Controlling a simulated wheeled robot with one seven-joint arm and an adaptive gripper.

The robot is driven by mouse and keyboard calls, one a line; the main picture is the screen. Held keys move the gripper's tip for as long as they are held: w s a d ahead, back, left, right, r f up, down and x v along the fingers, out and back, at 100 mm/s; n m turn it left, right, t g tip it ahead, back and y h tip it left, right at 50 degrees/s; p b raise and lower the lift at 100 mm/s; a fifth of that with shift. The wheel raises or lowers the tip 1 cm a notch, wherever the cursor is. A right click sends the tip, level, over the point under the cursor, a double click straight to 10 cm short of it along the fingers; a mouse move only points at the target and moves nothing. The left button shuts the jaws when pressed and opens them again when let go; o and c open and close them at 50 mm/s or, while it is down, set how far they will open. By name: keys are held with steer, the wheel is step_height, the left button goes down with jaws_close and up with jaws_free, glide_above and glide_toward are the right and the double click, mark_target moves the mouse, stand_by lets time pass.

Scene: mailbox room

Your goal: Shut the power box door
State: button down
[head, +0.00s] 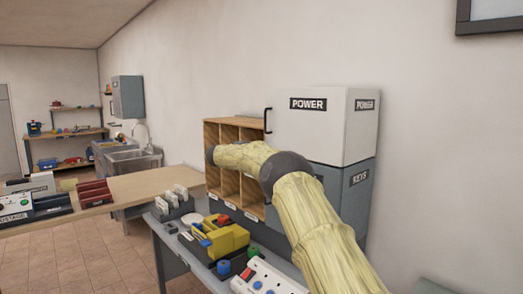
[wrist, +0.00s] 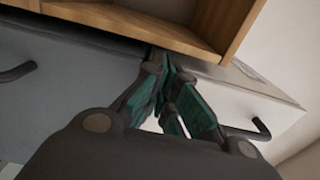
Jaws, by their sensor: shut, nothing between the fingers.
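The white power box (head: 320,125) stands on the grey keys box (head: 355,205) in the head view. Its labelled front looks closed or nearly closed; a small gap cannot be ruled out. A black handle (head: 268,120) stands out at its left edge. In the wrist view, a white surface, likely the power box (wrist: 285,108), shows at right with a black handle (wrist: 262,128). A grey surface, likely the keys box (wrist: 60,95), is at left. My gripper (wrist: 168,88) is shut and empty, its green pads in front of these surfaces. Contact cannot be told. The head view hides it.
A wooden pigeonhole shelf (head: 212,135) stands left of the boxes and shows at the top of the wrist view (wrist: 235,25). The grey table below holds a yellow device (head: 228,240) and a white power strip (head: 262,280). A wooden counter (head: 145,182) lies at left.

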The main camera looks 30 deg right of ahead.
steer(key=shift+a, duration=0.1)
steer(key=w+a+p, duration=0.1)
steer(key=w+a, duration=0.4)
steer(key=a, duration=0.6)
steer(key=shift+w+a+p, duration=0.2)
steer(key=shift+a+p, duration=0.15)
steer(key=shift+a, duration=0.05)
stand_by(0.6)
steer(key=shift+f, duration=0.1)
